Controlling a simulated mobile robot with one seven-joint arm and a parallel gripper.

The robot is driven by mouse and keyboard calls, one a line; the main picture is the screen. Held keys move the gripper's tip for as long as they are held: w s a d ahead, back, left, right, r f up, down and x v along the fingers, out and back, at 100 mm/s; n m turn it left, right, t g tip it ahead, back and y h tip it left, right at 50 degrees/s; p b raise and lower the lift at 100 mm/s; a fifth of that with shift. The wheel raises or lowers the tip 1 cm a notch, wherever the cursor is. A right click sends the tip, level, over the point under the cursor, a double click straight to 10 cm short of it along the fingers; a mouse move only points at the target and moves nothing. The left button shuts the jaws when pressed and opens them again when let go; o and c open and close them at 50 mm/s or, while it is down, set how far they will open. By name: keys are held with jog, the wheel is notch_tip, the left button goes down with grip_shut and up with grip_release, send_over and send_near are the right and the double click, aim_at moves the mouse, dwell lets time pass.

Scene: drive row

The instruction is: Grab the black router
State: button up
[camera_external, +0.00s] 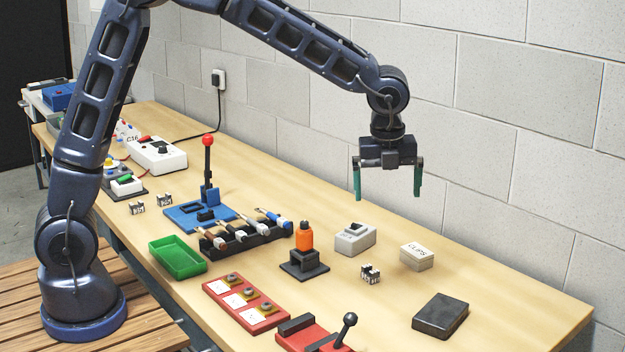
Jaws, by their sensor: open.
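A flat black box (440,314), which looks like the black router, lies on the wooden table near its right end. No label or ports can be made out on it. My gripper (388,194) hangs pointing down above the back part of the table, in front of the block wall. Its two green-tipped fingers are spread apart with nothing between them. It is higher than the black box and to its left in the picture, clear of it.
A white box marked CLIPS (417,257), a grey switch box (355,239) and an orange bottle in a black stand (304,243) stand left of the black box. A red base with a black lever (315,338) is at the front edge. Bare tabletop (520,290) lies to the right.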

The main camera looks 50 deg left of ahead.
aim_at(442, 309)
jog(key=w+d+f+m+g, duration=0.1)
jog(key=w+d+f+m, duration=0.2)
jog(key=d+f+m, duration=0.8)
jog(key=d+f+n, duration=0.1)
jog(key=f, duration=0.3)
jog(key=d+f+n, duration=0.1)
jog(key=d+f, duration=0.1)
jog(key=f, duration=0.2)
jog(key=d+f+n, duration=0.1)
jog(key=f, duration=0.3)
jog(key=shift+d+f+h, duration=0.15)
jog(key=shift+f+h, duration=0.15)
jog(key=shift+f, duration=0.1)
jog(key=shift+c, duration=0.2)
jog(key=c, duration=1.2)
